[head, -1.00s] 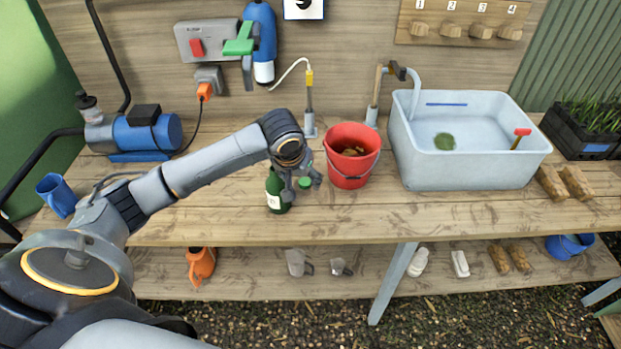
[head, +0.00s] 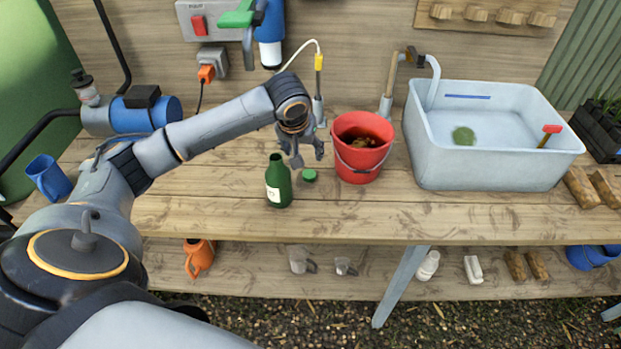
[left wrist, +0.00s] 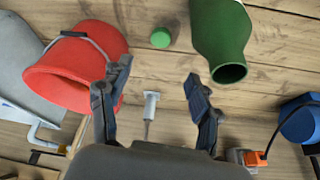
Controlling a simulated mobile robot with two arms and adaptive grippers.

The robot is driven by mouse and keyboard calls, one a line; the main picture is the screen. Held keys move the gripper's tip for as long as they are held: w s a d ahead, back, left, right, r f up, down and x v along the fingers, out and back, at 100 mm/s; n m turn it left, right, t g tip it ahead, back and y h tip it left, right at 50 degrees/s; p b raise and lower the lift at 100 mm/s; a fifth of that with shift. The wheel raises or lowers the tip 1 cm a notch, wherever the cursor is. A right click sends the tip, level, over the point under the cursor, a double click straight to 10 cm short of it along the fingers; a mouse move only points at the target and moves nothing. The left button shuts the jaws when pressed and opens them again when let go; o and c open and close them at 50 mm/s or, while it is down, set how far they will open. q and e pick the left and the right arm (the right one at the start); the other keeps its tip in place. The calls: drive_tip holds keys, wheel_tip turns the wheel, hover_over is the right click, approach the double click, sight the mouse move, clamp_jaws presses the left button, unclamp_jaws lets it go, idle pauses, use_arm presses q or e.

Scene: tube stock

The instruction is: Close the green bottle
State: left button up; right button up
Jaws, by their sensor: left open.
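The green bottle (head: 278,182) stands upright on the wooden bench top, with a pale label on its front. Its mouth is open, as the left wrist view of the bottle (left wrist: 222,40) shows. A green cap (head: 309,175) lies on the bench just right of the bottle, apart from it; it also shows in the left wrist view (left wrist: 161,38). My left gripper (head: 308,162) is open and empty, above and behind the cap, between bottle and bucket. Its spread fingers show in the left wrist view (left wrist: 155,88). My right gripper is not in view.
A red bucket (head: 362,165) stands close right of the cap. A grey basin (head: 490,165) is farther right. A blue pump (head: 145,115) and a blue mug (head: 48,177) are at the left. The bench top (head: 400,220) in front is clear.

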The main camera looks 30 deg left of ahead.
use_arm(q)
drive_tip(key=shift+f, duration=0.1)
idle(0.3)
approach(309, 174)
drive_tip(key=x, duration=0.2)
drive_tip(key=shift+f, duration=0.35)
drive_tip(key=x, duration=0.5)
drive_tip(key=shift+w+a+f+p, duration=0.1)
drive_tip(key=shift+w+f+p, duration=0.1)
drive_tip(key=shift+f+p, duration=0.1)
drive_tip(key=shift+r, duration=0.1)
drive_tip(key=c, duration=0.8)
